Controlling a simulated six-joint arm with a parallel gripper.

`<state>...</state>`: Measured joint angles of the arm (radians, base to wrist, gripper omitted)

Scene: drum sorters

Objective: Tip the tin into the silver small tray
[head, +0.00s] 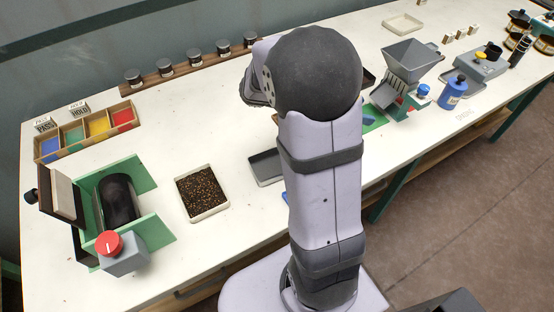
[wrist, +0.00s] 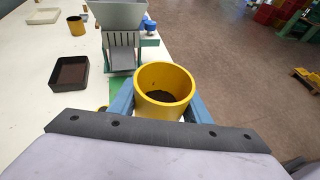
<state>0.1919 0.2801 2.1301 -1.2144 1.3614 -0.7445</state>
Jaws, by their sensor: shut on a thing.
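A yellow tin (wrist: 164,78) stands roughly upright between the blue fingers of my gripper (wrist: 162,104) in the wrist view. The gripper is shut on it. Dark grainy material lies low inside the tin. In the head view my arm hides the gripper and the held tin. A small grey tray (head: 264,168), possibly the silver one, lies on the bench just left of my arm, its right part hidden. I cannot make out this tray for certain in the wrist view.
A grey hopper machine (head: 410,62) stands right of my arm; it also shows beyond the tin in the wrist view (wrist: 120,14). A black tray (wrist: 69,73) lies left of it. A cream tray of mixed grains (head: 203,192) and a green-sided drum sorter (head: 120,200) stand at left.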

